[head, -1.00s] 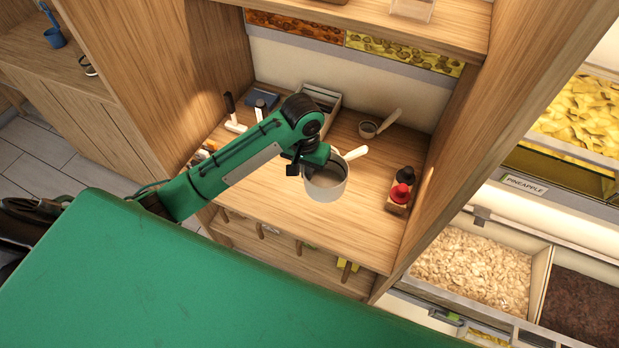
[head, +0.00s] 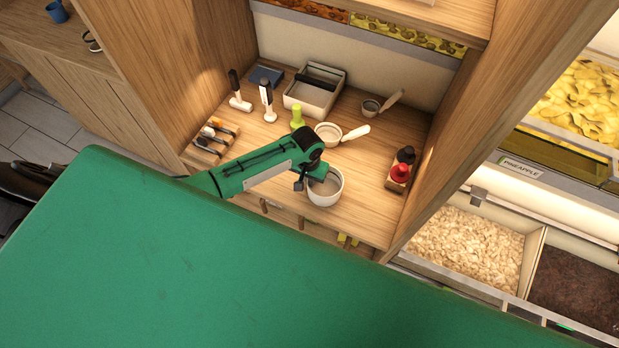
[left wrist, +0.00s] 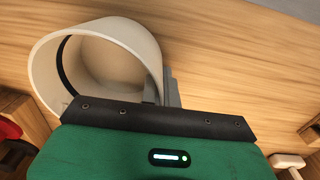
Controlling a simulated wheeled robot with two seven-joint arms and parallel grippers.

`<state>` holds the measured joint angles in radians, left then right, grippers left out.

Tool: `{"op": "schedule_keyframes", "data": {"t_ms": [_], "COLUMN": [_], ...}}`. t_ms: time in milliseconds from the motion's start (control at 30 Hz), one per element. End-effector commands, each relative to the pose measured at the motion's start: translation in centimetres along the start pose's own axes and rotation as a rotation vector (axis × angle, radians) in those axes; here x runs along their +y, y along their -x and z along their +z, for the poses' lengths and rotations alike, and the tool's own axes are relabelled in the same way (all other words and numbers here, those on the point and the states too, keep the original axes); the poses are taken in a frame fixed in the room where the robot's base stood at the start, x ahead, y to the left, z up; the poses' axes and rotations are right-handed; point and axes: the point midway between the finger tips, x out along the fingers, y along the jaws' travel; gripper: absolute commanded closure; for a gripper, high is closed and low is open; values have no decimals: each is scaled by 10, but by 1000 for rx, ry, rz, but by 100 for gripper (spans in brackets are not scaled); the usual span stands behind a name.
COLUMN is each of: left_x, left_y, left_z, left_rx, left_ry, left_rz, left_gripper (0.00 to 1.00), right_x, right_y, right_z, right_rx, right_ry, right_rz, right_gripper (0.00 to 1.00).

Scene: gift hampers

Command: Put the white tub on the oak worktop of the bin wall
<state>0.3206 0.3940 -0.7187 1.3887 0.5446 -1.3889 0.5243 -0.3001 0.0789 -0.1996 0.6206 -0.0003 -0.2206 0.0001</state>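The white tub (head: 325,190) is an open round cup, in front of or over the front part of the wooden worktop (head: 365,165) in the head view. My left gripper (head: 313,180) is shut on the tub's rim, at its left side in that view. In the left wrist view the tub (left wrist: 145,52) lies tilted in the picture, its wall between the gripper's fingers (left wrist: 163,90), with wood grain behind it. I cannot tell whether its base touches the worktop. My right gripper is not in view.
On the worktop stand a grey-white tray (head: 315,105), two handled sieves or scoops (head: 328,133) (head: 371,107), a green-yellow object (head: 298,116), white-based tools (head: 268,105) and red- and black-topped bottles (head: 400,172). Wooden side panels flank it. Food bins (head: 465,250) lie right.

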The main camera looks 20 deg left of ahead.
Motion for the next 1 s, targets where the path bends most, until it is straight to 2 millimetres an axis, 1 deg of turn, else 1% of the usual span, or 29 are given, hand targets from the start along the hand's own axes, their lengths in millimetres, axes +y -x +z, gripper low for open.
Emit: {"op": "schedule_keyframes", "data": {"t_ms": [233,367,400,467,500,767,900,1000], "left_x": [0,0,0,0,0,0,0,0], "left_y": [-1,-4,-4,-4,-4,-3,4,17], "left_z": [0,0,0,0,0,0,-1,-1], "left_rx": [1,0,1,1,0,0,2,3], "left_ry": [0,0,0,0,0,0,0,0], "left_rz": [0,0,0,0,0,0,1,2], "left_gripper": [100,100,92,80,76,76,76,76], "right_x": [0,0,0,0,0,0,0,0], "right_y": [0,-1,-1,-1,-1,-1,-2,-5], "right_z": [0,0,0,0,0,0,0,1], "right_rx": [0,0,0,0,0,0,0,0], "right_ry": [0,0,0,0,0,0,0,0], "right_rz": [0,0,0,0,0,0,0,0], "right_gripper": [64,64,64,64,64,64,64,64]}}
